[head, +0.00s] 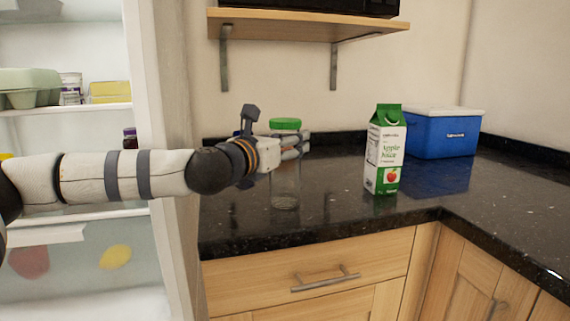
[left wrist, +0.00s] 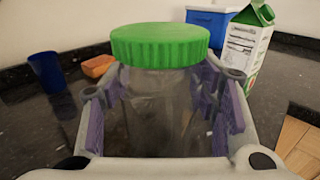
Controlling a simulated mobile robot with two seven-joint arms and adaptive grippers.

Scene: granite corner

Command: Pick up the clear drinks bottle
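The clear drinks bottle (head: 285,188) has a green lid and stands upright on the dark counter. My left gripper (head: 288,148) reaches it from the left, with its fingers at the bottle's upper part just below the lid. In the left wrist view the bottle (left wrist: 160,108) stands between the two fingers of the gripper (left wrist: 163,88), its green lid above them. The fingers are spread, with some room showing beside the bottle. Part of the bottle is hidden behind the gripper in the head view. My right gripper is not in view.
A green and white apple juice carton (head: 384,150) stands to the right, before a blue cool box (head: 441,136). A blue cup (left wrist: 46,72) and an orange-brown sponge-like block (left wrist: 98,66) lie beyond the gripper. A shelf (head: 305,25) hangs above; an open fridge (head: 60,125) is at left.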

